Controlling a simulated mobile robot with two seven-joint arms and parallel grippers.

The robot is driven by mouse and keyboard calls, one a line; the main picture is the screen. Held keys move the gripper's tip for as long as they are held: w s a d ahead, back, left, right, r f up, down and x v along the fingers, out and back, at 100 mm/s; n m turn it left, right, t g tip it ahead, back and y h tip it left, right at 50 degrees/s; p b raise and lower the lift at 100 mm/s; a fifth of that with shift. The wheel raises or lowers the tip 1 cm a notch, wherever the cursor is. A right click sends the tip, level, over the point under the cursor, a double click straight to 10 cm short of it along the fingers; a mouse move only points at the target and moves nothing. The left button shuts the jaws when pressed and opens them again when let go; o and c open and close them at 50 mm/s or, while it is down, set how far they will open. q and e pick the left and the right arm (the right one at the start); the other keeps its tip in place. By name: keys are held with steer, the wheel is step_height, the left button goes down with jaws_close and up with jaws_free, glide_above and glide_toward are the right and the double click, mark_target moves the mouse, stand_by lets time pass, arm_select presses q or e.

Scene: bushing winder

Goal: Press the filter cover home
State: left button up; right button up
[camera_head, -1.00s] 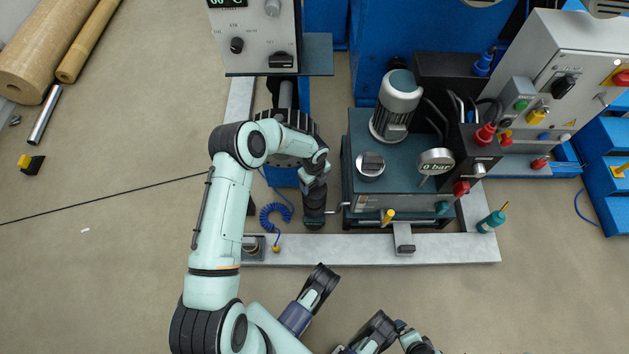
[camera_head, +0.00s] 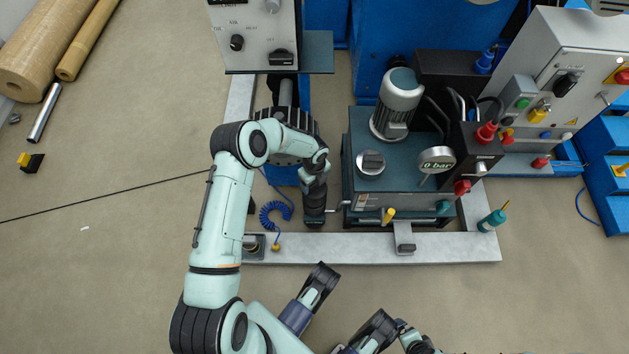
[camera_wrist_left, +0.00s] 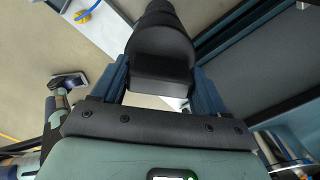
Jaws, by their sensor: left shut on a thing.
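My left gripper (camera_head: 314,196) points down beside the left side of the teal hydraulic tank (camera_head: 405,188). In the left wrist view its two blue fingers (camera_wrist_left: 160,88) are shut on a black block-shaped thing with a rounded far end (camera_wrist_left: 160,62). I cannot tell whether this is the filter cover or whether it touches anything beyond. A round silver cover with a dark grip block (camera_head: 371,162) sits on the tank top, to the right of the gripper; I cannot tell if it is fully seated.
A pale rail (camera_head: 350,250) runs in front. A coiled blue hose (camera_head: 277,216) hangs left of the gripper. A teal container (camera_head: 491,222) stands at the rail's right end.

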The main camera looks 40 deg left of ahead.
arm_select(q)
steer(key=shift+f, duration=1.35)
stand_by(0.9)
steer(key=o, duration=1.3)
